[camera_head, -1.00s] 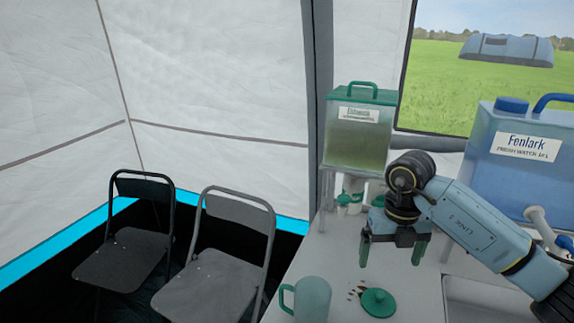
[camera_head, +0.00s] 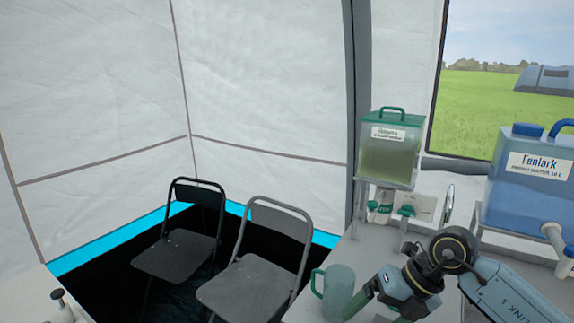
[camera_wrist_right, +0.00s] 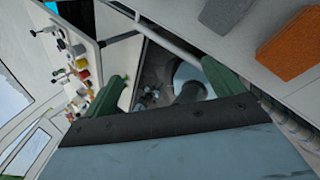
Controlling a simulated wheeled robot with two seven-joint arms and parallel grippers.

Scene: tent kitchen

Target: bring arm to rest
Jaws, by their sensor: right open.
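My right gripper (camera_head: 372,308) is at the lower right of the head view, low over the counter and tilted, pointing down and left. Its green fingers are spread and empty. A green finger lies close in front of or beside the translucent green mug (camera_head: 338,292); I cannot tell whether they touch. In the right wrist view the open fingers (camera_wrist_right: 167,85) frame a gap with nothing held. My left gripper is in neither view.
A green-lidded dispenser (camera_head: 391,150) and a blue water container (camera_head: 530,185) stand at the back. Two folding chairs (camera_head: 182,250) (camera_head: 262,270) stand left of the counter. The wrist view shows an orange block (camera_wrist_right: 290,45) and a table with small items (camera_wrist_right: 75,60).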

